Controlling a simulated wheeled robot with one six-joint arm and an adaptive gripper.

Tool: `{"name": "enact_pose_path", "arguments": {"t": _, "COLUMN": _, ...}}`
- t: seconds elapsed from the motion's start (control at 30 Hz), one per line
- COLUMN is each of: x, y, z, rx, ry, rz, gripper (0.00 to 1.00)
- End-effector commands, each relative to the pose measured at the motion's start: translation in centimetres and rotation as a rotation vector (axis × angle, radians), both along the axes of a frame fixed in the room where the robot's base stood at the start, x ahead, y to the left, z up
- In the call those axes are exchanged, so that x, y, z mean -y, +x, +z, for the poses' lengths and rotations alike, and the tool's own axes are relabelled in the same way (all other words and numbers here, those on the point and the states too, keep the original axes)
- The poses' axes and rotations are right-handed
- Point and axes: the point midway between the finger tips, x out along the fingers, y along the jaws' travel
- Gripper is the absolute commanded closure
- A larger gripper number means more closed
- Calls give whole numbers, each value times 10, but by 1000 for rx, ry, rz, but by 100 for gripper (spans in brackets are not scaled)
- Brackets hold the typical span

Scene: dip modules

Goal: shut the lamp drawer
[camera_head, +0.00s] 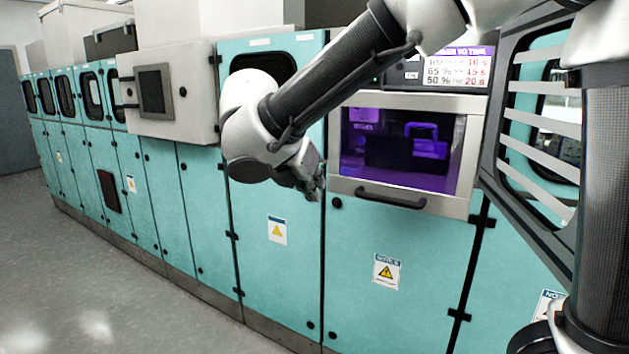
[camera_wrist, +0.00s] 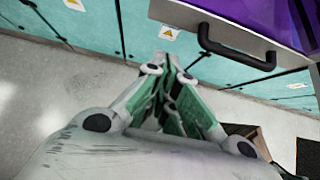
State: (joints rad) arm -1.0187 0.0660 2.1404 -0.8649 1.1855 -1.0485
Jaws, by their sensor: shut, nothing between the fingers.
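The lamp drawer (camera_head: 345,182) has a pale metal front with a window lit purple inside. Its black bar handle (camera_head: 390,196) runs along the bottom of the front. The handle also shows at the upper right in the wrist view (camera_wrist: 236,54), beside the pale drawer front (camera_wrist: 195,17). How far the drawer stands out from the cabinet is hard to tell. My gripper (camera_head: 317,194) is at the drawer's lower left corner, left of the handle. In the wrist view my gripper's fingers (camera_wrist: 168,64) are together and empty, apart from the handle.
A sign with purple heading (camera_head: 457,66) is above the drawer. Teal cabinets (camera_head: 270,200) line the wall to the left, with a grey screen box (camera_head: 195,95). A dark slatted frame (camera_head: 497,110) stands close on the right. The grey floor (camera_head: 130,290) at left is clear.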

Motion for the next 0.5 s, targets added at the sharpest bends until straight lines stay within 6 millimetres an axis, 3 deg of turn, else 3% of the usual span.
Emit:
{"name": "enact_pose_path", "arguments": {"t": 0.27, "x": 27, "y": 34, "z": -43, "rx": -1, "ry": -2, "rz": -4, "gripper": 100}}
{"name": "enact_pose_path", "arguments": {"t": 0.5, "x": 45, "y": 61, "z": -43, "rx": 0, "ry": 2, "rz": -3, "gripper": 100}}
